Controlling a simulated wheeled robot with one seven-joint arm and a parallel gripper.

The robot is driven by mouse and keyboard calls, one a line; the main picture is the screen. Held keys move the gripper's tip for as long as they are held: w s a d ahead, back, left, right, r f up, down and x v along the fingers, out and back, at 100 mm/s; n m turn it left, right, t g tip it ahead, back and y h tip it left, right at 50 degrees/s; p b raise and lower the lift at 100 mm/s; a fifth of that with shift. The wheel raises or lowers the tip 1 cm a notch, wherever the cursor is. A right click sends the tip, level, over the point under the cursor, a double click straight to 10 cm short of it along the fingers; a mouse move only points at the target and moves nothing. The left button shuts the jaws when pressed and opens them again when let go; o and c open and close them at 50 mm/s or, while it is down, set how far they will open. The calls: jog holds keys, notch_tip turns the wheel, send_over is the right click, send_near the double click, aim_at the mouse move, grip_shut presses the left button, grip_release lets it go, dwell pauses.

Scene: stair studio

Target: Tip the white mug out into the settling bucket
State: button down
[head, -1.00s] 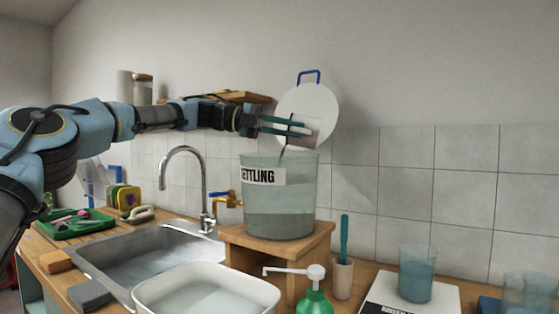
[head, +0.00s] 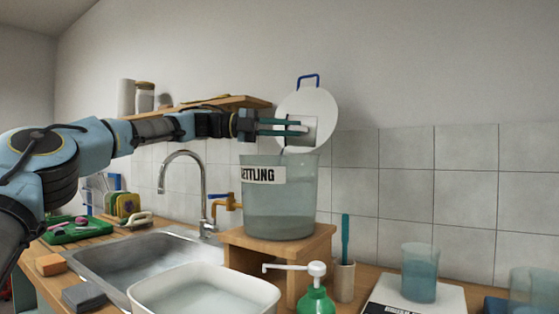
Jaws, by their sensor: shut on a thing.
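My gripper (head: 286,127) reaches in from the left with its teal fingers shut on the white mug (head: 309,132).
A round white lid (head: 322,103) with a blue handle is behind the mug. A tap (head: 202,190), sink (head: 140,254) and white basin (head: 205,292) are left and in front. A green pump bottle (head: 316,300) and a beaker (head: 419,272) stand right. A shelf (head: 222,103) is behind the arm.

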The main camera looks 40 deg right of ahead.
jog(key=shift+b, duration=0.6)
jog(key=shift+w+a+r+g+h+b, duration=0.2)
jog(key=shift+r+g+h+b, duration=0.3)
jog(key=shift+b, duration=0.6)
jog(key=shift+g+b, duration=0.3)
jog(key=shift+b, duration=0.25)
jog(key=p, duration=0.3)
jog(key=t+y+p, duration=0.1)
jog(key=p, duration=0.2)
jog(key=shift+s+d+t, duration=0.2)
jog(key=shift+s+t, duration=0.05)
jog(key=shift+t, duration=0.05)
jog(key=shift+f, duration=0.5)
jog(key=p, duration=0.2)
jog(key=shift+s+d+r+t+y+p, duration=0.15)
jog(key=shift+r+t+y+p, duration=0.15)
jog(key=shift+t, duration=0.1)
